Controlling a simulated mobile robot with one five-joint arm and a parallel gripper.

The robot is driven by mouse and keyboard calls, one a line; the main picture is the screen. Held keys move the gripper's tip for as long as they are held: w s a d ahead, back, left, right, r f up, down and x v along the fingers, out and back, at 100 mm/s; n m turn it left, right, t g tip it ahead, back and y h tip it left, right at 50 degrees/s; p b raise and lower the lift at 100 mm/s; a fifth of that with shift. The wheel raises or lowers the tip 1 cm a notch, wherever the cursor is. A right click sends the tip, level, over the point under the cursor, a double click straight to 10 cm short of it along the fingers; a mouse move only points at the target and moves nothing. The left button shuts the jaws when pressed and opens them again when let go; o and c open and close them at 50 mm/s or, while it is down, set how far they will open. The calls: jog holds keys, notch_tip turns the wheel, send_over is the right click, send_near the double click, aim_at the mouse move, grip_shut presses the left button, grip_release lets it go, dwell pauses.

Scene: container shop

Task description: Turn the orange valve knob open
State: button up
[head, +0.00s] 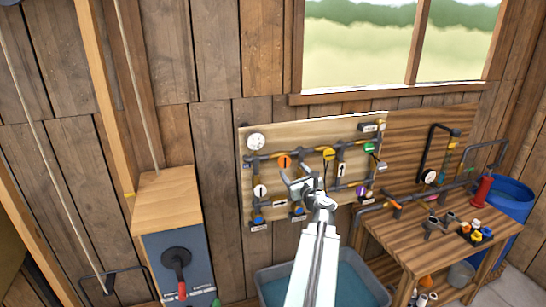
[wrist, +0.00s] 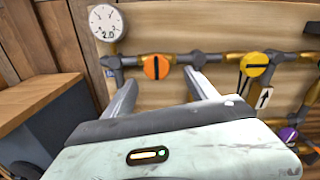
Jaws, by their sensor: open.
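The orange valve knob (head: 285,161) is a round disc on the upper pipe of a wooden wall panel. In the wrist view the orange knob (wrist: 156,67) carries a dark bar that stands upright. My gripper (head: 294,179) is raised in front of the panel, just below and beside the orange knob. In the wrist view my gripper (wrist: 158,78) has its two fingers spread apart, with the knob showing between and beyond their tips. The fingers look empty. Whether they touch the knob or panel cannot be told.
A yellow knob (wrist: 254,64) sits right of the orange one, and a white gauge (wrist: 106,22) upper left. A green knob (head: 369,148) and a purple knob (head: 361,191) are further right. A water tub (head: 262,288) stands below; a workbench (head: 470,222) is at right.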

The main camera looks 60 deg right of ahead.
aim_at(285, 163)
jog(key=x, duration=0.8)
jog(key=shift+w+a, duration=0.2)
jog(key=shift+w, duration=0.05)
jog(key=c, duration=1.4)
